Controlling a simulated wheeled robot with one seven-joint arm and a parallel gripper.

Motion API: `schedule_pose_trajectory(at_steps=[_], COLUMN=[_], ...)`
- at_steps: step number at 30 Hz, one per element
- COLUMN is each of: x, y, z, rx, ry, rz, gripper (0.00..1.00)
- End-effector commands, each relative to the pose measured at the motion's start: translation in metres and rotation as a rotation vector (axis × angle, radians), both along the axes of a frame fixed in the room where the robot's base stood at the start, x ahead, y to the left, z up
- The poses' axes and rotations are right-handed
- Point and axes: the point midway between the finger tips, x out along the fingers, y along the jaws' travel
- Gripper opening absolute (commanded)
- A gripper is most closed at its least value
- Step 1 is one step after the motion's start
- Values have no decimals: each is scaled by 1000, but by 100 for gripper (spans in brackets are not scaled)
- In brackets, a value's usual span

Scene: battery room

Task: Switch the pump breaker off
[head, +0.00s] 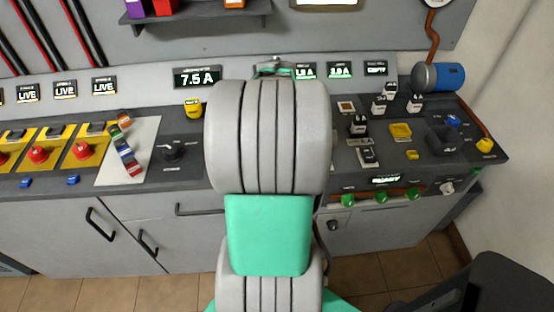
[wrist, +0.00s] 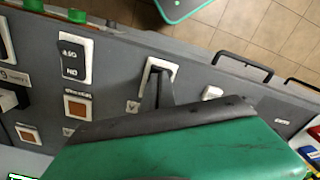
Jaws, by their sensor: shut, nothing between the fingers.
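No label that I can read names the pump breaker. In the wrist view, a white-framed dark switch (wrist: 150,72) stands on the grey console top, with my gripper (wrist: 158,92) right at it. The fingers are shut and cover part of this switch, so its position and whether they touch it are unclear. A second white-framed rocker switch (wrist: 75,60), with ON lettering seen upside down, is to the left. In the head view, my arm hides the gripper and the console middle; several black-and-white rocker switches (head: 366,156) show to its right.
Orange square buttons (wrist: 77,107) sit beside the switches. Green knobs (head: 381,197) line the console's front edge. A black rotary knob (head: 172,151) and red buttons on yellow plates (head: 82,149) are left of my arm. A blue cylinder (head: 450,77) lies at the back right.

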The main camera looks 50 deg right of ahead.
Motion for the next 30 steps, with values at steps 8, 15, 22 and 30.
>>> schedule_pose_trajectory(at_steps=[8, 15, 22, 30], x=[0, 0, 0, 0], y=[0, 0, 0, 0], z=[3, 27, 48, 70], rx=[0, 0, -1, 0], ry=[-1, -1, -1, 0], rz=[0, 0, 0, 0], gripper=[0, 0, 0, 0])
